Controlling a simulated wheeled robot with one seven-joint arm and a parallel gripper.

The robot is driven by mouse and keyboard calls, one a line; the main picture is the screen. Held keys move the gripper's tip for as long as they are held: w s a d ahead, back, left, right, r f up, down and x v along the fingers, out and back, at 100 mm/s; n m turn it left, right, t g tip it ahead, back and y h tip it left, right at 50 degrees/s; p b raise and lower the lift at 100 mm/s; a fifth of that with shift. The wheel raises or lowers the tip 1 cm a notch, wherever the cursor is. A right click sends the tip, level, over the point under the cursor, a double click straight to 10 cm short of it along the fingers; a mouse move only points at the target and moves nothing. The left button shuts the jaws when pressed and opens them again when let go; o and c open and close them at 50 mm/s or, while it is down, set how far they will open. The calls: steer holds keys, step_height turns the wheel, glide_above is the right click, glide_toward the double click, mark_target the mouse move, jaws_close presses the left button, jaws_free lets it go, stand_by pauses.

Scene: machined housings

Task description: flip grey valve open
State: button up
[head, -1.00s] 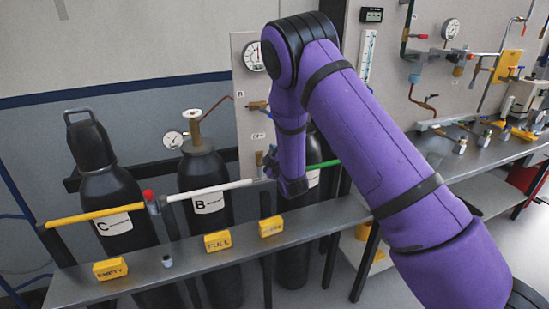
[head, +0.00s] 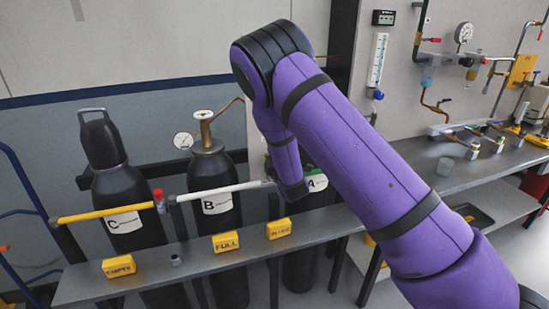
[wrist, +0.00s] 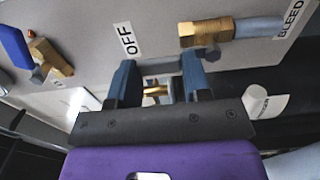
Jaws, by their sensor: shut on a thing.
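In the wrist view, my gripper (wrist: 160,80) has its two blue-grey fingers on either side of a grey valve handle (wrist: 162,69), closed on it. Brass of the valve stem (wrist: 154,91) shows between the fingers, near the grey panel (wrist: 95,45). The handle's far parts are partly hidden by the fingers. An OFF label (wrist: 129,39) is on the panel just beyond the left finger. In the head view, my purple arm hides the gripper and the valve.
A brass fitting with a grey hose (wrist: 205,33) lies close to the right finger. A blue-handled valve (wrist: 15,46) is at the left. In the head view, black cylinders B (head: 212,235) and C (head: 125,190) stand behind a grey shelf (head: 150,285) with yellow blocks (head: 226,241).

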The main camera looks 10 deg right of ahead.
steer(key=shift+f, duration=0.1)
steer(key=o, duration=1)
steer(key=shift+s, duration=0.15)
steer(key=s+d, duration=0.1)
steer(key=s, duration=0.9)
steer(key=shift+s, duration=0.25)
